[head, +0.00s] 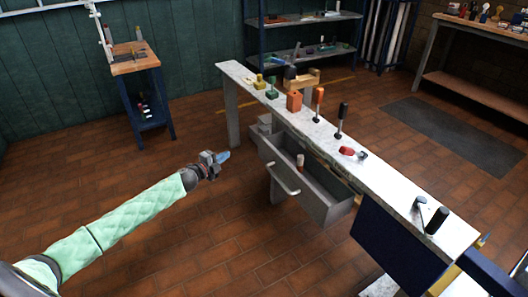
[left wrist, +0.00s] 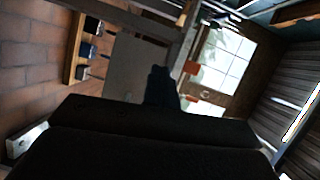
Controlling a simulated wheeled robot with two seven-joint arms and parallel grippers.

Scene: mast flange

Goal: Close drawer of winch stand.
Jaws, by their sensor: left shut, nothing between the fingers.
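The winch stand (head: 235,70) is a long bench with a pale, worn top. Its grey drawer (head: 318,208) is pulled well out toward my side, with a light bar handle (head: 283,181) on its front. In the left wrist view dark shapes fill the lower part, and I cannot make out the drawer there. My right gripper is not in view.
Several tools stand on the bench top, including an orange block (head: 294,101), a black-handled tool (head: 341,118) and a black cylinder (head: 436,220). A dark blue panel (head: 392,240) hangs at the bench's near end. Brick floor left of the drawer is clear.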

